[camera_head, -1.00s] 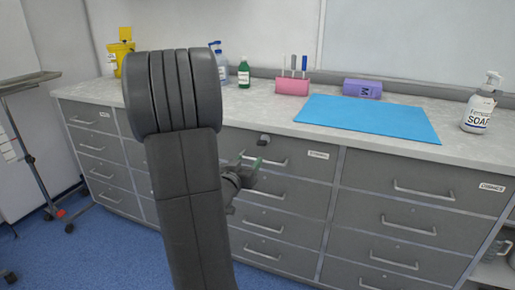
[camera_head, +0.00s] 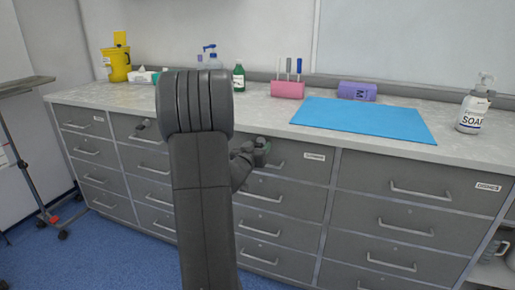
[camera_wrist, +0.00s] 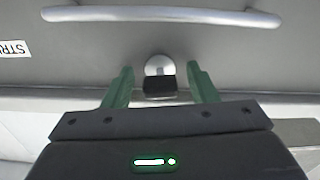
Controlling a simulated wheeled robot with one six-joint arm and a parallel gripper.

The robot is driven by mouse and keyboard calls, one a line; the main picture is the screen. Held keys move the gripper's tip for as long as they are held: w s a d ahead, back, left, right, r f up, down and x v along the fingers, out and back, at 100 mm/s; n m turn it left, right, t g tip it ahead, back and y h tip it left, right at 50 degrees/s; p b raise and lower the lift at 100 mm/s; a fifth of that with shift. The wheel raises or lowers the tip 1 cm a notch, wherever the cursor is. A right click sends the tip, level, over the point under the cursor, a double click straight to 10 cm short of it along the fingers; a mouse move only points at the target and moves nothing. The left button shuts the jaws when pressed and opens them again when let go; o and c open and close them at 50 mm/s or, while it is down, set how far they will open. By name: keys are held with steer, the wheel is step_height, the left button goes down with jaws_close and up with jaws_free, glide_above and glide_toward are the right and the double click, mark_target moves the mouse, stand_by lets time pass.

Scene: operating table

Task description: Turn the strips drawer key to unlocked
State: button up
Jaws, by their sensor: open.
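The strips drawer (camera_head: 300,170) is the shut grey top drawer to the right of my arm. Its label, partly cut off, shows in the wrist view (camera_wrist: 14,49) beside the drawer handle (camera_wrist: 160,15). The wrist view shows a round silver lock (camera_wrist: 158,65) with a black-headed key (camera_wrist: 160,86) in it. My gripper (camera_wrist: 160,73) is open, with one green finger on each side of the key and a gap on both sides. In the head view my gripper (camera_head: 258,150) is at the drawer's upper edge, and I cannot make out the key clearly there.
Another key (camera_head: 143,125) sticks out from a top drawer further left. The worktop above holds a blue mat (camera_head: 365,118), a soap bottle (camera_head: 474,113), a pink holder (camera_head: 288,90) and a yellow bin (camera_head: 117,66). Drawer handles stick out below my gripper.

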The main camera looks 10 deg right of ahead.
steer(key=c, duration=1)
steer(key=shift+f+m+b, duration=0.1)
steer(key=shift+m+b, duration=0.25)
steer(key=shift+m, duration=0.45)
steer(key=o, duration=1)
steer(key=p+v, duration=0.1)
steer(key=v, duration=1.3)
steer(key=shift+w, duration=0.15)
